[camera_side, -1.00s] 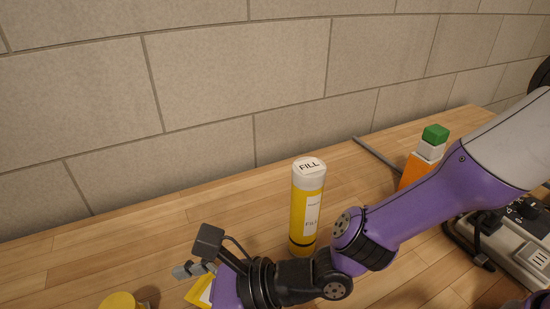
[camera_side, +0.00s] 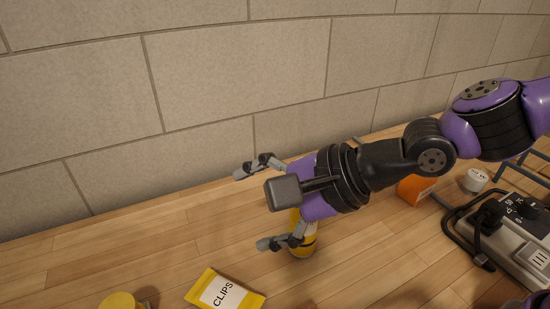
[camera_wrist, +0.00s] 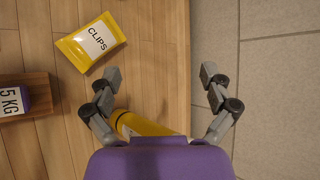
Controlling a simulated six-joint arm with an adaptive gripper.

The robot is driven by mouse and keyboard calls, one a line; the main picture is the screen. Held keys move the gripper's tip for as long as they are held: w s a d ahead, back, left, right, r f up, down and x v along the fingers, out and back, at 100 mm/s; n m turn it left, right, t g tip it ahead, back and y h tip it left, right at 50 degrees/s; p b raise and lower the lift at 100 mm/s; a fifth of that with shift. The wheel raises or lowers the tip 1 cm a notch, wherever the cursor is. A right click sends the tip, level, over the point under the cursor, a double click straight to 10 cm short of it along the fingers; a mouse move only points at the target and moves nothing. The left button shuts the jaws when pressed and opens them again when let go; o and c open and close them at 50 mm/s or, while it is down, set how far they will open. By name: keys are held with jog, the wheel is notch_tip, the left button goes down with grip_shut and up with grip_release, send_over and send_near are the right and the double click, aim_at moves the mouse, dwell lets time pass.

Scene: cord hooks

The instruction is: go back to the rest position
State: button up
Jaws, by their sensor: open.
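My gripper (camera_side: 257,206) is open and empty in the side view, raised above the table with its fingers spread toward the left. In the wrist view my gripper (camera_wrist: 162,82) also shows wide apart fingers with nothing between their tips. A yellow cylinder (camera_side: 303,246) stands on the table behind and below my gripper, its upper part hidden by it. Part of the yellow cylinder shows between the finger bases in the wrist view (camera_wrist: 138,124).
A yellow CLIPS packet (camera_side: 224,292) lies flat on the wooden table (camera_side: 160,235). A yellow round object (camera_side: 121,301) is at the bottom edge. An orange object (camera_side: 414,188), a white round item (camera_side: 475,180) and a grey power strip (camera_side: 505,248) with black plugs are at right. A brick wall (camera_side: 230,90) stands behind.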

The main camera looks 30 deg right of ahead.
jog(key=d+r+n+h, duration=0.2)
jog(key=d+n+h, duration=0.4)
jog(key=d, duration=1.1)
jog(key=s+d+n+g+h, duration=0.1)
jog(key=s+d+n, duration=0.8)
jog(key=d, duration=0.1)
jog(key=shift+d+f+g+h, duration=0.2)
jog(key=shift+d+g+h, duration=0.1)
jog(key=shift+h, duration=0.1)
